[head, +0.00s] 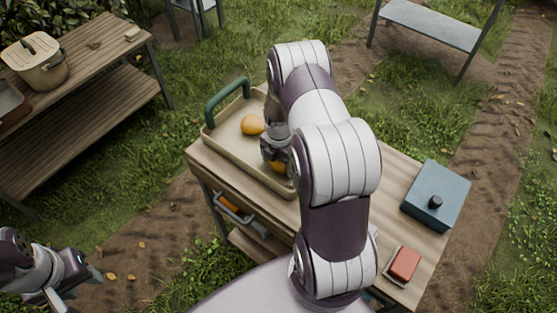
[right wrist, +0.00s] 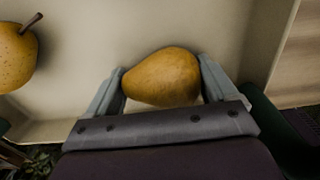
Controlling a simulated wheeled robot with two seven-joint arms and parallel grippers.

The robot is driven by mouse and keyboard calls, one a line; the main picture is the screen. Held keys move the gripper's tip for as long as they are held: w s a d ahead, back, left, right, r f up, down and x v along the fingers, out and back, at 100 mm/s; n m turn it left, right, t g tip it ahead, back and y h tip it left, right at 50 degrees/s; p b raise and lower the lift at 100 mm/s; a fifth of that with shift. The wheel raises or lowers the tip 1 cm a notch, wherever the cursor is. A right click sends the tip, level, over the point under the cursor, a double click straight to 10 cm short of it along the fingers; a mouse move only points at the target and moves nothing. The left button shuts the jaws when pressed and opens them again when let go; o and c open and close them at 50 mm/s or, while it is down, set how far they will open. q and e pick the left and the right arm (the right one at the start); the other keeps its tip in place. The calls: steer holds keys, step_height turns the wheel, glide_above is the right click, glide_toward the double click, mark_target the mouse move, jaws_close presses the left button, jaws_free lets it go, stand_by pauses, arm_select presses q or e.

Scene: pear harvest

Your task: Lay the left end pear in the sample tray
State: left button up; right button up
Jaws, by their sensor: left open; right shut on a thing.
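A tan tray (head: 223,143) with a green handle stands at the left end of the wooden cart top. A yellow-orange pear (head: 251,125) lies in it. My right gripper (head: 277,162) reaches down into the tray and is shut on a second pear (right wrist: 162,78), with one finger on each side. In the head view that pear is mostly hidden by the gripper. The first pear also shows at the left of the right wrist view (right wrist: 15,57), stem up, apart from the gripper. Whether the held pear touches the tray floor is unclear. My left gripper (head: 84,284) is open and empty at lower left, away from the cart.
A blue-grey box (head: 436,195) with a black knob and a red block (head: 405,263) sit on the cart's right side. An orange item (head: 233,203) is at the cart's front. A bench (head: 90,50) with a pot (head: 36,60) stands at left. Another table (head: 433,22) is behind.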

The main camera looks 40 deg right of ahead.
mark_target(279, 166)
steer(key=o, duration=0.9)
step_height(279, 166, up, 13)
steer(key=shift+f+b, duration=0.15)
steer(key=shift+b, duration=0.65)
steer(key=m, duration=0.2)
steer(key=shift+w+m, duration=0.15)
steer(key=shift+m, duration=0.25)
steer(key=s+a+r+m, duration=0.1)
steer(key=s+a+m, duration=0.2)
steer(key=a+m, duration=0.2)
steer(key=s+a+r+m+t, duration=0.1)
steer(key=s+a+r+m, duration=0.1)
steer(key=s+a+m, duration=0.2)
steer(key=s+a+r+m, duration=0.1)
steer(key=s+a+m, duration=0.3)
steer(key=m, duration=0.5)
steer(key=shift+a+r, duration=0.2)
steer(key=shift+a, duration=0.5)
steer(key=shift+a+r, duration=0.2)
steer(key=shift+a, duration=0.5)
